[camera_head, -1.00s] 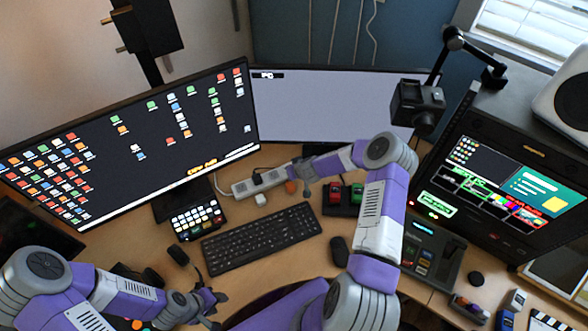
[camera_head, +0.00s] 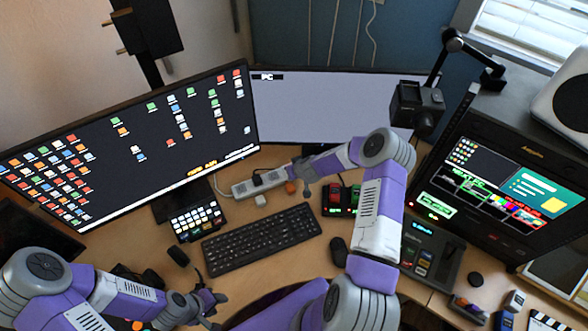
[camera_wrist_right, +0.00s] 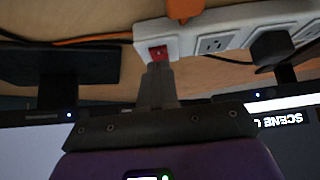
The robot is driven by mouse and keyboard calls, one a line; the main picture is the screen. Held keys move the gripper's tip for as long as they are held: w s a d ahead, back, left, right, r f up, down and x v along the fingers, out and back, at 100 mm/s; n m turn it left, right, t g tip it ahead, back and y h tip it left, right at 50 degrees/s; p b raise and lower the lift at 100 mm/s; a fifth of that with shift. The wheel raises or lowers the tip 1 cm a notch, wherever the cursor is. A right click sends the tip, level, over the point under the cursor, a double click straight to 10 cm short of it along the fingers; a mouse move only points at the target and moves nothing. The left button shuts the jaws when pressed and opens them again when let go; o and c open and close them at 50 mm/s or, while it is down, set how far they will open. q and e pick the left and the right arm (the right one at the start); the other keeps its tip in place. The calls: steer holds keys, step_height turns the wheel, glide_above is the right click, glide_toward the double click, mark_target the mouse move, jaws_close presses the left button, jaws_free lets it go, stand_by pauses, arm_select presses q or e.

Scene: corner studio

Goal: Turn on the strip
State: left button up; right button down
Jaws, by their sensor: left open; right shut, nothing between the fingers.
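The white power strip (camera_head: 240,188) lies on the desk below the monitors, with a dark plug in it. In the right wrist view the strip (camera_wrist_right: 215,22) shows its sockets and, at its end, a red rocker switch (camera_wrist_right: 158,53). My right gripper (camera_head: 306,190) is shut and empty at the strip's right end. In the wrist view its closed fingertips (camera_wrist_right: 157,70) are right at the switch and cover its lower part; I cannot tell whether they touch it. My left gripper (camera_head: 214,302) is open and empty, low over the desk's front, away from the strip.
An orange plug (camera_head: 291,187) sits at the strip's right end. A keyboard (camera_head: 262,238), a button pad (camera_head: 197,220), a mouse (camera_head: 338,249) and red and green items (camera_head: 335,193) lie around. Two monitors stand behind; a console (camera_head: 432,250) is at the right.

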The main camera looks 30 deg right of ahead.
arm_select(q)
step_height(320, 180, up, 2)
steer(key=shift+r+p, duration=0.1)
steer(key=shift+p, duration=0.95)
arm_select(e)
steer(key=v, duration=1.3)
steer(key=shift+s, duration=0.2)
steer(key=shift+a, duration=0.1)
